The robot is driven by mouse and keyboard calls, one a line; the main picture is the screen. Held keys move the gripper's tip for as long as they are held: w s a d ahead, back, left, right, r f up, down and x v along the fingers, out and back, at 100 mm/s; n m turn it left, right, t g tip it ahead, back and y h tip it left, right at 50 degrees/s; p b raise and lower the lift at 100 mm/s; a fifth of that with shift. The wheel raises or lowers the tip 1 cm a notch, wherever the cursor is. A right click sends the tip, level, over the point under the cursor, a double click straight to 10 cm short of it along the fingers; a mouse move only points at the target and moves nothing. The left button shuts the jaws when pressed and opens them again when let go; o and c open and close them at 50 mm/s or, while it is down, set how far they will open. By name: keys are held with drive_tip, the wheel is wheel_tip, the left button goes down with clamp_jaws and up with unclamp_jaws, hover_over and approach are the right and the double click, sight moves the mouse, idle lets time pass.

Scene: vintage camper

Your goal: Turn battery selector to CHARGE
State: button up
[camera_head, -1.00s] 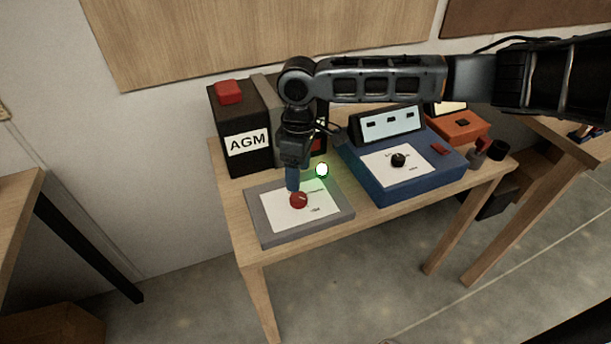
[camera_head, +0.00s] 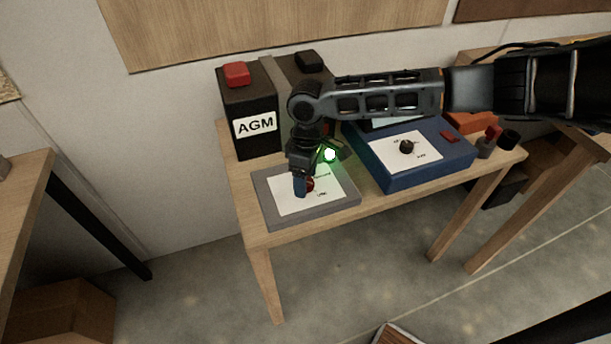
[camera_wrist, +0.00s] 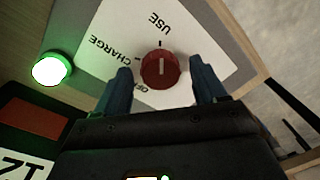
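The battery selector is a red round knob (camera_wrist: 160,70) on a white plate (camera_wrist: 205,35) marked USE, CHARGE and OFF. In the wrist view its white line runs up and down, in line with the tick at USE; I cannot tell which end is the pointer. My gripper (camera_wrist: 164,84) is open, with one blue finger on each side of the knob and narrow gaps visible. In the head view my gripper (camera_head: 305,186) is low over the grey panel (camera_head: 341,208) and partly hides the knob (camera_head: 310,184).
A glowing green lamp (camera_wrist: 52,70) sits beside the plate. The black AGM battery (camera_head: 243,140) stands behind the panel. A blue box (camera_head: 437,169) with a black knob is to the right. The wooden table (camera_head: 256,232) has a narrow front margin.

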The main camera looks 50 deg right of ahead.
drive_tip(key=c, duration=1)
drive_tip(key=shift+n, duration=0.3)
drive_tip(key=n, duration=1.3)
drive_tip(key=shift+a+g+h, duration=0.1)
drive_tip(key=shift+g+h, duration=0.2)
drive_tip(key=shift+h, duration=0.1)
drive_tip(key=o, duration=1)
drive_tip(key=shift+o, duration=0.2)
